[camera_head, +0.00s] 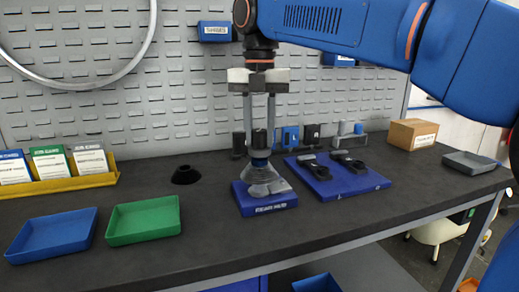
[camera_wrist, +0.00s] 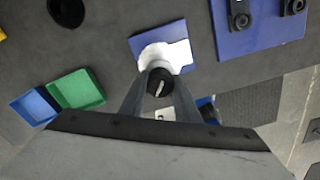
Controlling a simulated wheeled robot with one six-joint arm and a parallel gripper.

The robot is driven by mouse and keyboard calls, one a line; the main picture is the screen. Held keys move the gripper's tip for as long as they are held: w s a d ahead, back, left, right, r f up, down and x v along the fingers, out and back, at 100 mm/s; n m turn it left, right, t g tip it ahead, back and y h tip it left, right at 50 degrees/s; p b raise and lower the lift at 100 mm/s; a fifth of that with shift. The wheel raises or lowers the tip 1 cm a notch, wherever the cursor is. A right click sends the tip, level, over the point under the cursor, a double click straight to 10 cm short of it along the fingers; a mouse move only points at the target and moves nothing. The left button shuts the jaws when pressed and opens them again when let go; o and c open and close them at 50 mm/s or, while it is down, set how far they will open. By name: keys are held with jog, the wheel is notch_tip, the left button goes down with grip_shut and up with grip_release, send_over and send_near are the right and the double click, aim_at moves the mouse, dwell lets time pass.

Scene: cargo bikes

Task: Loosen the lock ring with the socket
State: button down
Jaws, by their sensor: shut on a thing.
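My gripper (camera_head: 259,135) points straight down over the bench and is shut on a dark, round tool, which I take to be the socket (camera_head: 259,141). In the wrist view my fingertips (camera_wrist: 159,92) close on its black round top (camera_wrist: 161,80). A blue band and a pale metal part (camera_head: 263,177) show directly below the tool, above a labelled blue block (camera_head: 268,207). The pale part also shows beside the fingers in the wrist view (camera_wrist: 170,53). I cannot make out the lock ring separately, nor whether the socket is seated on it.
A blue mat (camera_head: 335,181) with black bike parts lies just right of the block. A black cone-shaped holder (camera_head: 186,175), a green tray (camera_head: 143,221) and a blue tray (camera_head: 51,235) are to the left. A cardboard box (camera_head: 412,133) stands at the right. A pegboard rises behind.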

jog(key=m, duration=0.4)
jog(key=shift+m, duration=0.4)
jog(key=m, duration=0.4)
jog(key=shift+m, duration=0.4)
jog(key=m, duration=0.4)
jog(key=shift+m, duration=2.5)
jog(key=shift+f, duration=0.9)
jog(key=c, duration=2.1)
grip_release()
grip_shut()
